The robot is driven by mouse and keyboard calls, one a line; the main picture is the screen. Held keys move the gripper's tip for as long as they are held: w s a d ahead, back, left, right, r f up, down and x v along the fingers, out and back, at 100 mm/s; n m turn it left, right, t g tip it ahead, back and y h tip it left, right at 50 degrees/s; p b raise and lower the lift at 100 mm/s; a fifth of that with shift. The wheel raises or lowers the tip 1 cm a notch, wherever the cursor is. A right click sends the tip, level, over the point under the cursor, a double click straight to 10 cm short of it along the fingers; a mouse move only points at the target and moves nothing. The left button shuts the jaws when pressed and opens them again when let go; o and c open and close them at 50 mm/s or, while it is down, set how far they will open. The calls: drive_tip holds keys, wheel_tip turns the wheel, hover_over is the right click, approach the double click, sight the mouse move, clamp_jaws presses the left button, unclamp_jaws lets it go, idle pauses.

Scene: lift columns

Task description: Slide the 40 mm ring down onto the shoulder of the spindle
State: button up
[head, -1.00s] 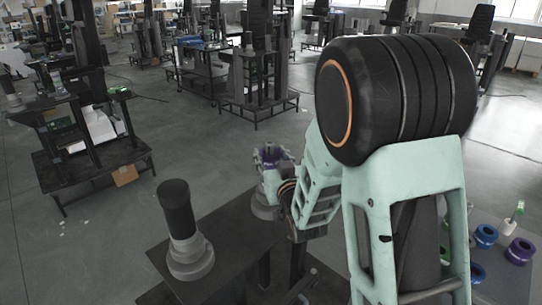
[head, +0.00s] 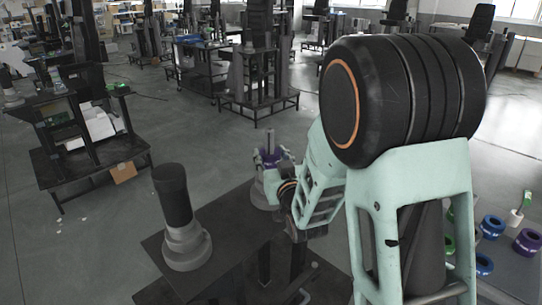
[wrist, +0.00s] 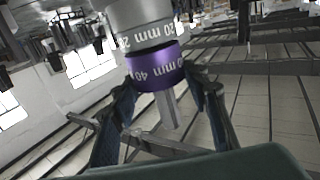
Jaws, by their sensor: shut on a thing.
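The purple ring (wrist: 155,73), marked 40 mm, is around the spindle. The spindle's bare metal rod (wrist: 168,108) passes out of it in the wrist view, and shows above the ring in the head view (head: 270,139). A grey collar marked 20 mm (wrist: 148,38) is against or very close to the ring's other side; I cannot tell if they touch. My gripper (wrist: 163,88) is shut on the ring, one finger on each side. In the head view the ring (head: 271,158) is small and partly hidden by my fingers.
A dark table (head: 222,222) carries a grey stepped base with a black cylinder (head: 173,195) at left. Blue (head: 492,226) and purple (head: 527,241) rings lie at right behind my arm.

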drive_tip(key=o, duration=1.4)
drive_tip(key=shift+v, duration=3.75)
